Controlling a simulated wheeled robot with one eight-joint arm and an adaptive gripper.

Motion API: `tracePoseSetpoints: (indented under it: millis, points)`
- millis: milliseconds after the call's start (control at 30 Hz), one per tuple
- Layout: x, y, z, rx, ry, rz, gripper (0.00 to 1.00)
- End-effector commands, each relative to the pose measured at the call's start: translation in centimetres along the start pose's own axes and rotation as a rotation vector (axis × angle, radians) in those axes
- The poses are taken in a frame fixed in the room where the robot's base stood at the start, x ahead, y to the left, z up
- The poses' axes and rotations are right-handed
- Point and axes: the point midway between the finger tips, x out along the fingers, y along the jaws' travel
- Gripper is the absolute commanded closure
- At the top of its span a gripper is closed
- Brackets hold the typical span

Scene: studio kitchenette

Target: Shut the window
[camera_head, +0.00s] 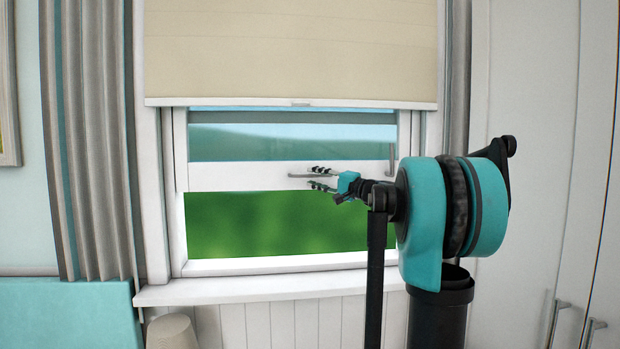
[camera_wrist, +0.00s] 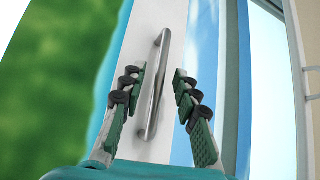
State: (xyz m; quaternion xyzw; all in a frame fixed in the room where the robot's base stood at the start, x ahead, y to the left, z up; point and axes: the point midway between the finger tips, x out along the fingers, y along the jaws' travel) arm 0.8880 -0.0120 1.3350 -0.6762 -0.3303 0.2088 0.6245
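The window (camera_head: 240,177) is a white sash window with its lower sash raised. An open gap with green outside shows between the sash's bottom rail and the sill. A slim metal handle (camera_head: 297,176) is on that rail, and it also shows in the wrist view (camera_wrist: 153,90). My gripper (camera_head: 316,178) is at the rail from the right. In the wrist view my gripper (camera_wrist: 160,84) is open, with one finger on each side of the handle. Whether either finger touches the handle is hard to tell.
A cream blind (camera_head: 290,50) hangs over the window's upper part. A grey curtain (camera_head: 90,150) hangs at the left. The white sill (camera_head: 230,289) is bare. A lampshade-like object (camera_head: 172,331) stands below at left. White cabinet doors (camera_head: 540,150) stand at the right.

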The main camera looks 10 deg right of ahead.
Motion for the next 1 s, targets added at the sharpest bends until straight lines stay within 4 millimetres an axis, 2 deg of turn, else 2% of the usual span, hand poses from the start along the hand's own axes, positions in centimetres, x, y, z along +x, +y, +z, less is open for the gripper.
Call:
tracePoseSetpoints:
  millis: [33, 200, 533, 567, 800, 1000]
  points:
    - [0.8, 0.0, 0.0, 0.0, -0.002, 0.0, 0.69]
    - [2.1, 0.0, 0.0, 0.0, -0.001, 0.0, 0.69]
    - [2.5, 0.0, 0.0, 0.0, 0.001, 0.0, 0.69]
    - [2.5, 0.0, 0.0, 0.0, 0.001, 0.0, 0.7]
    - [2.4, 0.0, 0.0, 0.0, 0.0, 0.0, 1.0]
    - [2.4, 0.0, 0.0, 0.0, 0.0, 0.0, 1.0]
